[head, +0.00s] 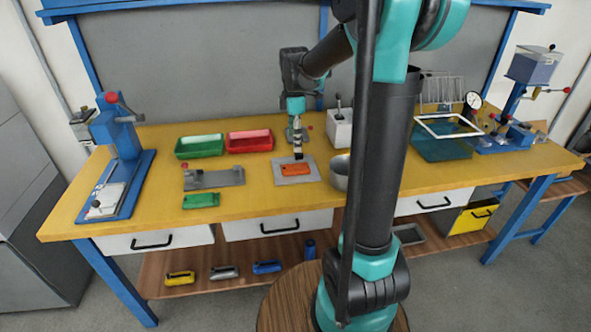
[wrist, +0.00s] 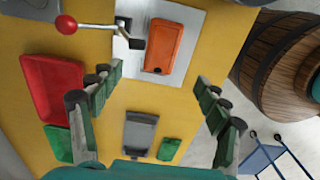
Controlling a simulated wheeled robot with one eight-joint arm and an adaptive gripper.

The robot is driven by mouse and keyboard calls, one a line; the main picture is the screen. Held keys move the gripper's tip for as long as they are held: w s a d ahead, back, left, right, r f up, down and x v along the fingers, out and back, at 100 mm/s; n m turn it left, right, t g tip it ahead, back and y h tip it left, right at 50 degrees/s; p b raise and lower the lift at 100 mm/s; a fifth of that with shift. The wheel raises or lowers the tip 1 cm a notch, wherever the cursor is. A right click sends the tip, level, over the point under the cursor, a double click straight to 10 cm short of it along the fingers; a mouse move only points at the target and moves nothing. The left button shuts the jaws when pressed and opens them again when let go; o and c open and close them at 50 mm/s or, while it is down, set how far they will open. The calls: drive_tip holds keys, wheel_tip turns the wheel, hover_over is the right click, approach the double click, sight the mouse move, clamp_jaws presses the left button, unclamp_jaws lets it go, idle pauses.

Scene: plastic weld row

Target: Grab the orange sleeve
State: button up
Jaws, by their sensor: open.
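The orange sleeve (head: 295,169) lies flat on a light grey plate (head: 283,179) on the yellow bench. In the wrist view the orange sleeve (wrist: 164,47) also lies on the pale plate (wrist: 205,52), with a dark spot near its lower end. My gripper (head: 298,152) is over the far part of the plate, close to the sleeve. In the wrist view my gripper (wrist: 160,82) is open, its fingers spread wide to left and right with nothing between them. The sleeve appears beyond the fingertips, in the upper middle. Contact between gripper and sleeve is not visible.
A red-knobbed lever (wrist: 66,24) stands beside the plate. A red bin (head: 249,141) and a green bin (head: 200,146) sit behind left. A grey fixture (head: 213,178) and a green sleeve (head: 201,200) lie left. A metal bowl (head: 340,172) is close on the right, partly hidden by my arm.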

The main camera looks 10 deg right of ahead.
sight(295, 167)
wheel_tip(295, 167, down, 10)
drive_tip(key=shift+s+f, duration=0.15)
drive_tip(key=shift+f, duration=0.1)
idle(0.4)
drive_tip(key=shift+c, duration=0.3)
drive_tip(key=c, duration=1.2)
